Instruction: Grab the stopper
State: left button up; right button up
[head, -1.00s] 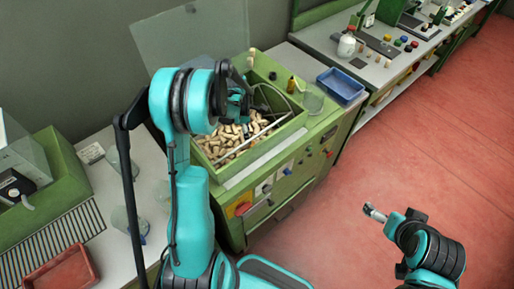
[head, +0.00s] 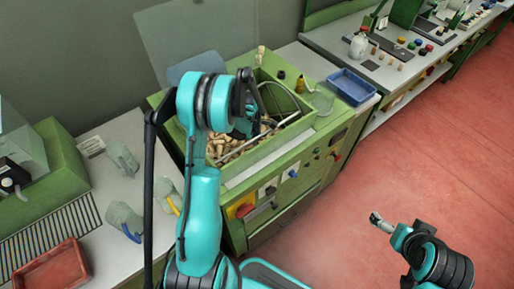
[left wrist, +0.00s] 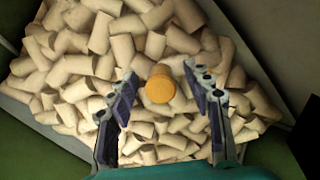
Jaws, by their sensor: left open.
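Many pale cork stoppers (head: 228,148) fill an open green bin (head: 262,152). In the left wrist view, one orange-tan stopper (left wrist: 160,86) stands out from the pale heap (left wrist: 75,65), its round end facing the camera. My left gripper (left wrist: 160,84) is open, with one finger on each side of that stopper in the picture. I cannot tell whether either finger touches it. In the head view, my left gripper (head: 247,122) is over the bin, partly hidden by its own arm. My right gripper (head: 378,219) is over the red floor, away from the bin.
A metal bar (head: 275,133) crosses the bin. A blue tray (head: 352,86) and a clear beaker (head: 322,101) stand to its right. Jugs (head: 124,220) and a red tray (head: 52,268) are on the left counter. The floor at right is clear.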

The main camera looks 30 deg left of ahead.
pick_arm(q)
jog(key=shift+r, duration=0.1)
jog(key=c, duration=0.8)
jog(key=shift+c, duration=0.2)
